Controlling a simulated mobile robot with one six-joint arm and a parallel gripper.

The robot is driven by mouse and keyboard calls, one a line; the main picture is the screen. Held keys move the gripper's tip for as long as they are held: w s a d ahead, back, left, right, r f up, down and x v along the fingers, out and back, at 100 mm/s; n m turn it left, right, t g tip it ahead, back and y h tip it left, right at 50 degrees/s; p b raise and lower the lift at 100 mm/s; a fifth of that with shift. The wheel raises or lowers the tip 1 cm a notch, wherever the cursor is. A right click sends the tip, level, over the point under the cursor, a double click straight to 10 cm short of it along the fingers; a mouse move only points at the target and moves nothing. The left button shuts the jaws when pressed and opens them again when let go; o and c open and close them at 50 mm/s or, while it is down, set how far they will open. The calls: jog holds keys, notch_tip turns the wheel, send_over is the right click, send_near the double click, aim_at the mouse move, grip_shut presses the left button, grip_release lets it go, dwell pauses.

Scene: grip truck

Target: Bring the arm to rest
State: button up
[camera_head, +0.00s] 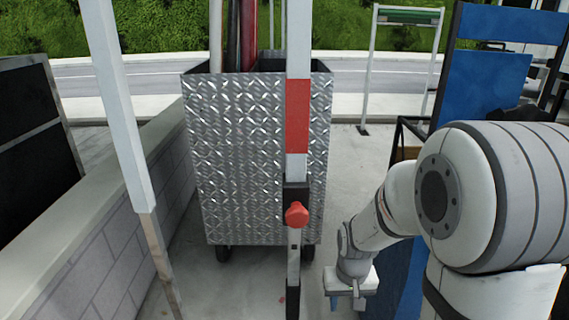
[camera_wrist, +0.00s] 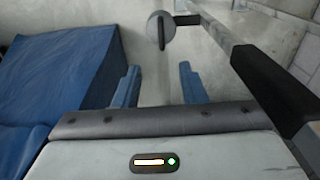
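My gripper (camera_head: 346,300) hangs at the end of my white arm, low at the lower right of the head view. It points down beside the upright pole with the red knob. In the wrist view my gripper's two blue fingers (camera_wrist: 160,88) stand wide apart with only bare floor showing between them. The gripper is open and holds nothing. A round grey piece with a slot (camera_wrist: 161,30) shows beyond the fingertips in the wrist view; I cannot tell what it is.
A metal tread-plate cart (camera_head: 240,150) stands on casters behind the white pole (camera_head: 298,40) with its red knob (camera_head: 296,214). A block wall (camera_head: 100,265) runs along the left. Blue padding (camera_wrist: 60,70) lies left of the fingers.

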jog(key=s+r+p, duration=0.4)
jog(key=r+p, duration=0.1)
jog(key=r, duration=0.5)
jog(key=s+r+t+p, duration=0.1)
jog(key=s+r+p, duration=0.3)
jog(key=r, duration=0.7)
jog(key=s+r+t+p, duration=0.1)
jog(key=s+r+p, duration=0.3)
jog(key=r, duration=0.6)
jog(key=p, duration=0.2)
jog(key=shift+d+r+p, duration=0.2)
jog(key=shift+r+p, duration=0.15)
jog(key=shift+r, duration=0.05)
